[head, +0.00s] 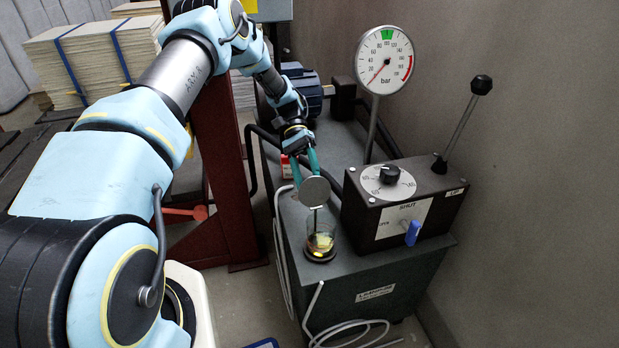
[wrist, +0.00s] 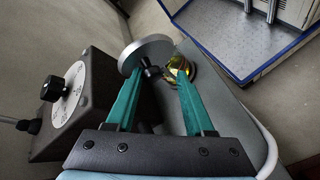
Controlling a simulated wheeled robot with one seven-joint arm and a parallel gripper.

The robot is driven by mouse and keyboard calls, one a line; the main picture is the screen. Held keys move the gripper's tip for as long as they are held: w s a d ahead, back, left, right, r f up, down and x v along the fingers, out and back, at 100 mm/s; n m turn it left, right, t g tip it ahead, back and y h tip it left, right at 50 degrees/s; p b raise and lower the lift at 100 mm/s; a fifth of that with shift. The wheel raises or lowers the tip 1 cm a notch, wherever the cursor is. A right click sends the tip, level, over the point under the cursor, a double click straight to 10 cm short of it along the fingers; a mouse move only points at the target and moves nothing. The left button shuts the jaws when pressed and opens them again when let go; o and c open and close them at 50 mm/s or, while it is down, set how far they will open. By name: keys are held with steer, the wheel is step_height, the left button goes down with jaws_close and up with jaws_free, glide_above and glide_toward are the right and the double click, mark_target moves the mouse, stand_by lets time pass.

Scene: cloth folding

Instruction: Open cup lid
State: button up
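A small clear glass cup (head: 320,243) with yellow contents stands on the dark green machine top. The cup (wrist: 179,66) shows beyond the right fingertip. My gripper (head: 307,177) has its teal fingers apart around the disc area. I cannot tell whether the left finger touches the disc.
A black control box (head: 400,200) with a dial, blue valve and lever stands close right of the cup. A pressure gauge (head: 384,60) rises behind it. A red-brown post (head: 222,165) is left of the machine. A pale hose (head: 345,325) hangs in front.

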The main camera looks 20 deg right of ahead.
steer(key=shift+o, duration=0.3)
steer(key=shift+s+d+r, duration=0.15)
steer(key=shift+r, duration=0.05)
stand_by(0.3)
